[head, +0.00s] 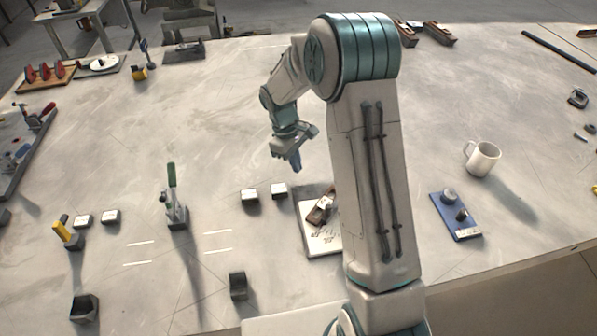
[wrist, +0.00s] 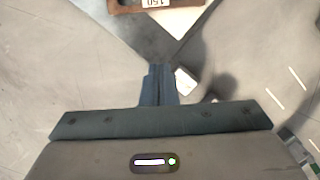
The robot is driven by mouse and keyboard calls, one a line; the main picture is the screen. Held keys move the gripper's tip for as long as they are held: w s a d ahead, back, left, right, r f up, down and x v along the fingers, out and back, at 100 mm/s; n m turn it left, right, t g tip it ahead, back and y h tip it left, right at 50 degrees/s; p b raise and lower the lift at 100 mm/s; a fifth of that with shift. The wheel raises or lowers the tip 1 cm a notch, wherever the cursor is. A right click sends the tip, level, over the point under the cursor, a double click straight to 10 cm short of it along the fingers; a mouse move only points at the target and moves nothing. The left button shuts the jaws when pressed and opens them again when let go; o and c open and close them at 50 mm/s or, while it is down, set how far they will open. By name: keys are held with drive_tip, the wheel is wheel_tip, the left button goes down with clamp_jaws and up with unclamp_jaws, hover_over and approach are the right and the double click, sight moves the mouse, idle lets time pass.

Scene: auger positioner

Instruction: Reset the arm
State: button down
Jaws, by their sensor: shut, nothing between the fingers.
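My arm rises from the front edge of the table and bends to the left in the head view. My gripper (head: 295,163) hangs over the middle of the table, above the surface and a little behind two small pale-topped blocks. Its blue fingers are together, and the wrist view also shows the shut fingers (wrist: 158,85) with nothing between them. The gripper touches no object that I can see.
A pale board with a brown-and-metal tool (head: 320,210) lies beside my arm. Nearby are pale-topped blocks (head: 250,197), a green-handled clamp (head: 175,198), a white mug (head: 482,158) and a blue plate with knobs (head: 455,217). The table behind my gripper is mostly clear.

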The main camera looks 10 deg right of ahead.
drive_tip(key=s+d+r+m+t, duration=0.2)
drive_tip(key=s+r+m, duration=0.2)
drive_tip(key=s+r, duration=0.85)
drive_tip(key=s+r+m+t+y, duration=0.1)
drive_tip(key=s+r+m, duration=0.1)
drive_tip(key=s, duration=0.4)
drive_tip(key=s+d+r+m+t+y, duration=0.1)
drive_tip(key=s+r+m+t, duration=0.1)
drive_tip(key=s, duration=0.4)
drive_tip(key=shift+s+d+r+m, duration=0.2)
drive_tip(key=shift+r+m, duration=0.2)
drive_tip(key=shift+r, duration=0.4)
